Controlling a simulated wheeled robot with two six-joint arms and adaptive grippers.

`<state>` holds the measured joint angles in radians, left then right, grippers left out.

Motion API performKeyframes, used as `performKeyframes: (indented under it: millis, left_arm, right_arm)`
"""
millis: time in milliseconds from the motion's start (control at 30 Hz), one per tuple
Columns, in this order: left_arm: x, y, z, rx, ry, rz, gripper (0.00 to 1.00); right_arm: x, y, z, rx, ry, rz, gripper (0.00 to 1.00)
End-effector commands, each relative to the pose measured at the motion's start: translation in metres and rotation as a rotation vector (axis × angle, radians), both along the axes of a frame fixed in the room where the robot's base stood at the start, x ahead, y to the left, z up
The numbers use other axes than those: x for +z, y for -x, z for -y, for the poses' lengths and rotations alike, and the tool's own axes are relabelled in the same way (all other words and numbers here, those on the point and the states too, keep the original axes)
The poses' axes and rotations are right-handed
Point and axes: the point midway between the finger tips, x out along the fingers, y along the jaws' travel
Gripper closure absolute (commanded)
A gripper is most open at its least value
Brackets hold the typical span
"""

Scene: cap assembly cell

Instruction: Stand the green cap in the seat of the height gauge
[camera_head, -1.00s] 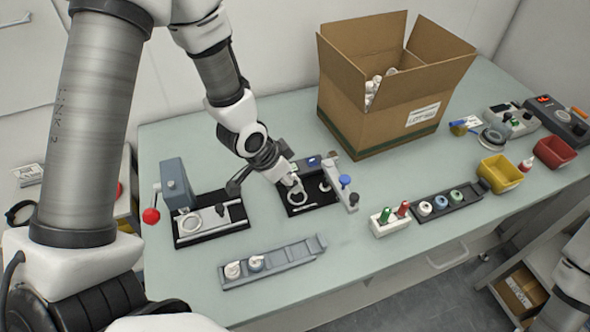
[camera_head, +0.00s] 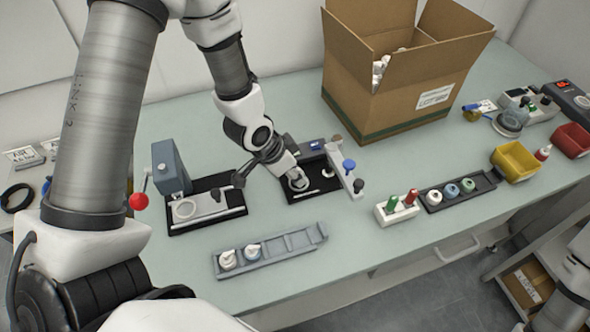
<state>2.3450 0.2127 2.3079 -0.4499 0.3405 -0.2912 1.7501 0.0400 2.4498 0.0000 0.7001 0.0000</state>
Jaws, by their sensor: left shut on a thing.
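My left gripper (camera_head: 298,181) reaches down over the black-based fixture (camera_head: 330,186) with the small display and blue knob, in the middle of the table. It is shut on a small pale thing at its fingertips, mostly hidden by the fingers; its colour and whether it touches the fixture cannot be told. A round part with a green centre (camera_head: 467,185) stands at the right end of a dark rack, beside a blue one and a white one. I cannot tell for sure which fixture is the height gauge. My right gripper is not in view.
A grey press (camera_head: 168,167) with a red-ball lever stands left of the gripper. A grey rack (camera_head: 292,243) holds two white-topped parts in front. A white block (camera_head: 398,214) holds green and red pegs. An open carton (camera_head: 385,105) stands behind. Yellow (camera_head: 515,163) and red bins are at right.

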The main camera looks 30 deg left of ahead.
Motion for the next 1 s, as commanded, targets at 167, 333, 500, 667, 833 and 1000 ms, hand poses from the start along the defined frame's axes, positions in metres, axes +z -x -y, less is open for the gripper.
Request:
performKeyframes:
  millis: [167,333,500,667,833,1000]
  left_arm:
    - [0.0003,-0.0002,0.0000,0.000,0.000,0.000,0.77]
    - [-0.0008,-0.0003,0.0001,0.000,0.000,0.000,0.77]
    - [-0.0079,-0.0012,0.0002,-0.001,0.000,0.001,0.77]
    - [-0.0082,-0.0014,0.0003,0.000,-0.001,0.002,0.77]
    - [-0.0083,-0.0014,0.0002,-0.001,0.000,0.001,0.77]
    - [-0.0086,-0.0013,0.0002,-0.001,0.000,0.001,0.77]
  right_arm:
    - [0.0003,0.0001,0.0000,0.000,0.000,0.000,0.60]
    - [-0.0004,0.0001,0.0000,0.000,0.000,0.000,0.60]
    - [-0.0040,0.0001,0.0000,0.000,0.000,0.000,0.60]
    - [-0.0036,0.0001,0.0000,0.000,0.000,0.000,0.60]
    - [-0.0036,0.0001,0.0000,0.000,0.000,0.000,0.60]
    - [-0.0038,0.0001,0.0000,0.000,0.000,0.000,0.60]
